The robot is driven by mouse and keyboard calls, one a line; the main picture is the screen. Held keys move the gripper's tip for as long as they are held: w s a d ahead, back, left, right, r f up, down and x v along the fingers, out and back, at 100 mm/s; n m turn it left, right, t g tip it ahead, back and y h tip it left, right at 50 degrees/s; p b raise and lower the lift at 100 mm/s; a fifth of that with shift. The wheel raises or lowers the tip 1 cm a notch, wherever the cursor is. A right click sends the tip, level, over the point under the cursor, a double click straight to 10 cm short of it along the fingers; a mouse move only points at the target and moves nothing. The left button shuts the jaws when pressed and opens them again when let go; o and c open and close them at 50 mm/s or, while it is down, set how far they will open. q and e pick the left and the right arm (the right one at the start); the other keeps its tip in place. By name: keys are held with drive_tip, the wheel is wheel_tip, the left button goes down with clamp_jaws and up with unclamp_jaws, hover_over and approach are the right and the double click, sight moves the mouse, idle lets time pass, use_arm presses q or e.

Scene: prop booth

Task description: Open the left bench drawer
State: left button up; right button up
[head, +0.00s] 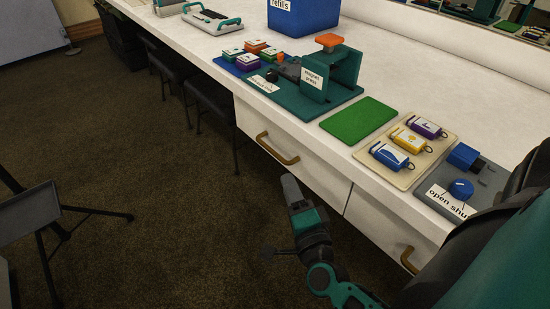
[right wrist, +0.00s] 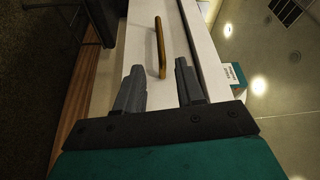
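The left bench drawer (head: 300,160) is a white front under the bench top, and it looks shut. Its brass bar handle (head: 277,150) runs along the front. My right gripper (head: 291,191) is in front of this drawer, a little below and to the right of the handle in the head view. In the right wrist view the gripper (right wrist: 158,68) is open, its two dark fingers apart. There the handle (right wrist: 160,47) lies ahead, lined up with the gap between the fingers. I see no contact. My left gripper is in neither view.
A second drawer (head: 385,235) with a brass handle (head: 408,259) is to the right. The bench top holds a teal magnet press (head: 330,75), a green mat (head: 358,120) and a tray (head: 400,177) of coloured tags. Dark stools (head: 212,100) stand left; a black stand (head: 45,215) is on the carpet.

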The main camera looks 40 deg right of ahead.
sight(275, 152)
drive_tip(key=b+x, duration=0.1)
drive_tip(key=x, duration=1)
drive_tip(key=shift+w+r, duration=0.1)
drive_tip(key=shift+w, duration=0.05)
clamp_jaws()
